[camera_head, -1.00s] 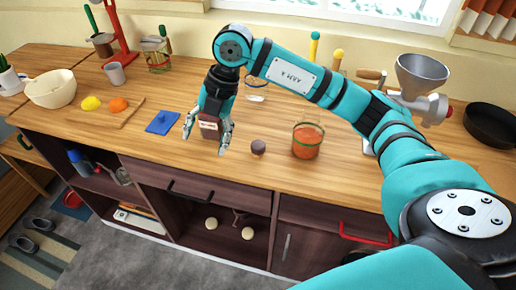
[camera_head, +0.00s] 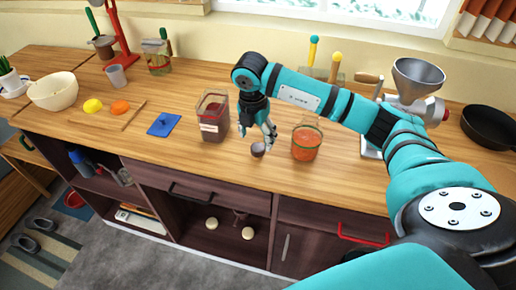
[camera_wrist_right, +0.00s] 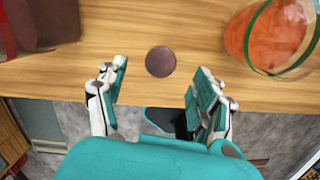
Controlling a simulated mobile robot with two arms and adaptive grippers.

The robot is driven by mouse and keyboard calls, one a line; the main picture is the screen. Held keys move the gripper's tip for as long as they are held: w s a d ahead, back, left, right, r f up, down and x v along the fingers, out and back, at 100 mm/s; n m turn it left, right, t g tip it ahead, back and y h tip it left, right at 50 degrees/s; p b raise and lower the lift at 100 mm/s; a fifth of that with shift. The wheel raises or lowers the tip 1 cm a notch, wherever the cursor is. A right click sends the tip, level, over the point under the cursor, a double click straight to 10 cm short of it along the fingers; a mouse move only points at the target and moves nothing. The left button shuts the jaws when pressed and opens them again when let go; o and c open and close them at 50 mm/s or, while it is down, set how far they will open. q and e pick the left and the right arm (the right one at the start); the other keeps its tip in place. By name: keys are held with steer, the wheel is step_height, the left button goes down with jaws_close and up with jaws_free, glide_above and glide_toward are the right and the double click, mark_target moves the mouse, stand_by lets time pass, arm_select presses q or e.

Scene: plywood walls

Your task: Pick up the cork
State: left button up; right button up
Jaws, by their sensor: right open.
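A small dark brown round piece, which appears to be the cork (camera_head: 258,150), lies on the wooden counter near its front edge, between two jars. In the right wrist view the cork (camera_wrist_right: 160,61) shows as a plain dark disc just beyond the fingertips, centred between them. My right gripper (camera_head: 261,139) is open and empty, pointing down just above and behind the cork. Its two fingers are spread apart in the right wrist view (camera_wrist_right: 157,84), and neither seems to touch the cork. In the head view a finger comes close to the cork's top. My left gripper is not in view.
A glass jar with orange-red contents (camera_head: 306,143) stands close right of the cork.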

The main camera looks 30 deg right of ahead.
mark_target(258, 147)
steer(key=f, duration=0.1)
steer(key=f+p, duration=0.1)
steer(key=f, duration=0.1)
steer(key=f+p, duration=0.1)
steer(key=shift+d+f, duration=0.25)
steer(key=shift+f, duration=0.15)
steer(key=shift+w+f, duration=0.15)
steer(key=shift+f, duration=0.3)
steer(key=shift+c, duration=0.2)
steer(key=c, duration=0.9)
